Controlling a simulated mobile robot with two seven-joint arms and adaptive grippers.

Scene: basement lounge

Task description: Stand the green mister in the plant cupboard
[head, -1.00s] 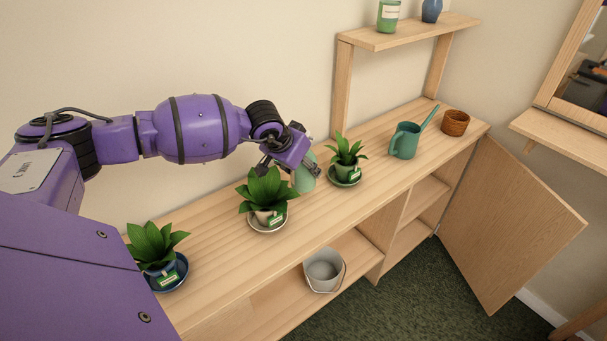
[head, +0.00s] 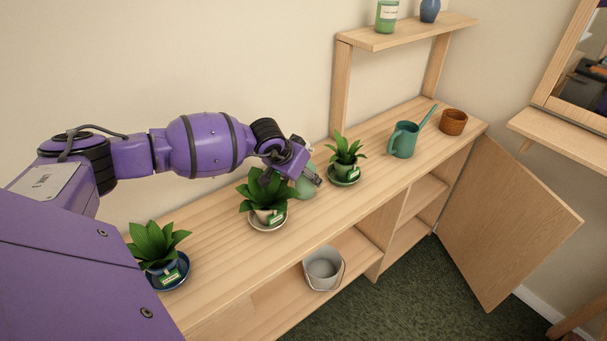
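The pale green mister (head: 305,187) stands on the wooden top of the plant cupboard (head: 232,258), between two potted plants. My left gripper (head: 294,178) reaches down over it from the left, its fingers spread to either side of it. The gripper hides the mister's upper part, and I see no clear grip. The cupboard has open shelf spaces (head: 405,236) below the top, and its wooden door (head: 510,225) hangs open at the right. My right gripper is out of view.
Leafy plants on saucers stand left (head: 158,250), near (head: 265,200) and right (head: 345,155) of the gripper. A teal watering can (head: 404,140) and brown pot (head: 453,122) stand farther right. A grey bucket (head: 323,268) sits on the lower shelf.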

